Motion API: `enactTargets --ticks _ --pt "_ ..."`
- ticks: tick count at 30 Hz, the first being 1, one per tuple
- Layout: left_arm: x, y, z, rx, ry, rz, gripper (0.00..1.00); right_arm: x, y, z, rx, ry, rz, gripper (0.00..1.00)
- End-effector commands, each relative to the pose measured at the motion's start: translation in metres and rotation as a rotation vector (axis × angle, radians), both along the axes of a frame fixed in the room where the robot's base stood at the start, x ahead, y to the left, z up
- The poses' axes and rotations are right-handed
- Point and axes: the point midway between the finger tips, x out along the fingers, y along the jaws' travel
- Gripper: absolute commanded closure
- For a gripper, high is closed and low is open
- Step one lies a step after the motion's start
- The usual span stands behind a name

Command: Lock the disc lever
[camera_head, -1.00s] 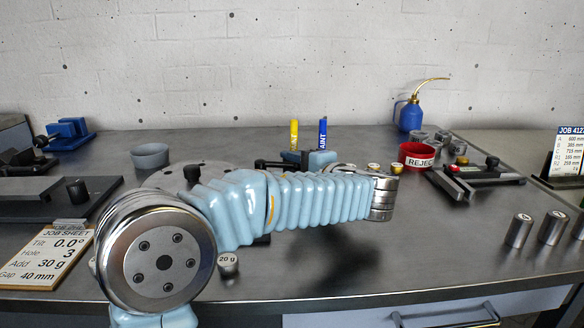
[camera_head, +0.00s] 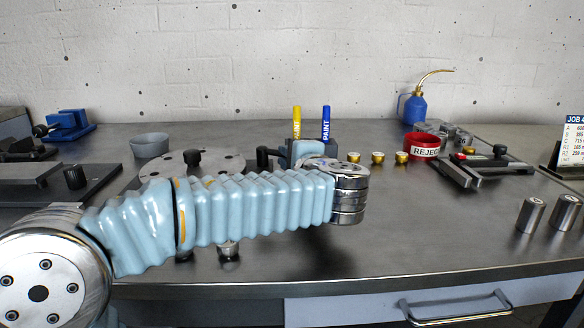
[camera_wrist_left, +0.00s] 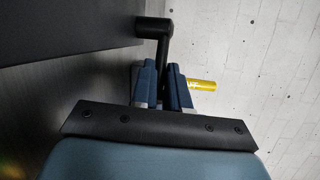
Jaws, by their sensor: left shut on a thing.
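The disc (camera_head: 222,163), a grey round plate with a black knob (camera_head: 192,157), lies flat on the bench in the head view, partly hidden by my left arm. The black disc lever (camera_head: 266,156) shows at its right side. In the left wrist view the lever (camera_wrist_left: 153,27) is a black bent bar whose end runs down between the fingers. My left gripper (camera_wrist_left: 163,72) is shut on that end. In the head view my left gripper (camera_head: 289,153) is partly hidden behind my wrist. My right gripper is not in view.
A yellow pen (camera_head: 297,122) and a blue paint pen (camera_head: 326,122) stand behind the gripper. Several brass-topped pieces (camera_head: 377,158) and a red reject bowl (camera_head: 421,146) are to the right. Metal cylinders (camera_head: 530,215) stand at the front right.

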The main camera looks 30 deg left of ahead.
Motion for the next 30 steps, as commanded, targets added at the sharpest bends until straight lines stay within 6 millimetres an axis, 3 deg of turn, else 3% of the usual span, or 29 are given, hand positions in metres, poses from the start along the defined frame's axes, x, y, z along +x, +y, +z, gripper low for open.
enactTargets --ticks 3,13,14,18,30 --pt "-0.0044 -0.0013 -0.0035 0.001 0.000 -0.070 1.00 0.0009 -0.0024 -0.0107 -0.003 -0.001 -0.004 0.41" --pt "-0.0048 -0.0031 -0.0009 0.003 0.004 -0.092 1.00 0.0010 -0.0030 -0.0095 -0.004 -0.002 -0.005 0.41" --pt "-0.0048 -0.0031 -0.0010 0.003 0.004 -0.092 0.82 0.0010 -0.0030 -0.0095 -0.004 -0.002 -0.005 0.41" --pt "-0.0050 -0.0023 -0.0009 0.002 0.003 -0.089 0.61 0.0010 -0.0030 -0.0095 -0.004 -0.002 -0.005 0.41" --pt "-0.0114 -0.0074 0.0008 0.001 0.001 -0.086 0.60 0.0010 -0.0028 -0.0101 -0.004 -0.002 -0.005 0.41"
